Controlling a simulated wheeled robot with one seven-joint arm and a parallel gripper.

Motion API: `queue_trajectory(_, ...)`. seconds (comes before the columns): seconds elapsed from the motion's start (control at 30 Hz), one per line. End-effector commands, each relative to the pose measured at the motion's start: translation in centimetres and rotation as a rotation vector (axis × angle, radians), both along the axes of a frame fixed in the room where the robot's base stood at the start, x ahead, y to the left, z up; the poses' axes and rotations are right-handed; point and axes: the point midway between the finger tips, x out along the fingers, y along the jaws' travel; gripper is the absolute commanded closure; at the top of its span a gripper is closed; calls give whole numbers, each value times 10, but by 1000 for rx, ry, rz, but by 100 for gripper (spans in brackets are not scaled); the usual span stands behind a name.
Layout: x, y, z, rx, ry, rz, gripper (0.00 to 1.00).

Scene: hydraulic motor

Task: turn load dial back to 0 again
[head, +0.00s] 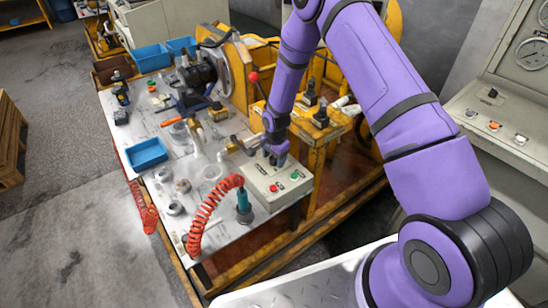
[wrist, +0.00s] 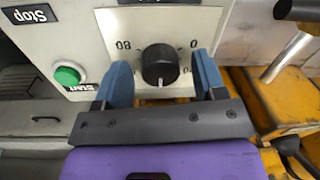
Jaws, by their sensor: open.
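The load dial (wrist: 160,65) is a round black knob on a white plate of a grey control box. In the wrist view a light pointer mark shows at the knob's lower edge. An upside-down 80 is printed left of the knob and a 0 right of it. My gripper (wrist: 161,72) is open, with one blue finger on each side of the knob and a visible gap on both sides. In the head view my gripper (head: 276,152) is at the back of the control box (head: 284,199), and the dial is hidden behind it.
A green Start button (wrist: 68,75) and a Stop label (wrist: 28,14) are left of the dial. The box stands on a workbench near a red coiled hose (head: 205,207), a blue tray (head: 147,154) and a yellow frame (head: 318,160).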

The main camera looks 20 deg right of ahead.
Motion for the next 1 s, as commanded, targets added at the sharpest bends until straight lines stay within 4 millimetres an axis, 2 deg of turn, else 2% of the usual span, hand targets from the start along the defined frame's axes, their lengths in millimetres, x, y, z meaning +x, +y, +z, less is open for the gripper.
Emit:
queue_trajectory(0.13,0,0,0,0,0,0,38)
queue_trajectory(0.33,0,0,0,0,0,0,84)
queue_trajectory(0.67,0,0,1,1,-1,32,85)
queue_trajectory(1.0,1,-1,1,0,-1,241,85)
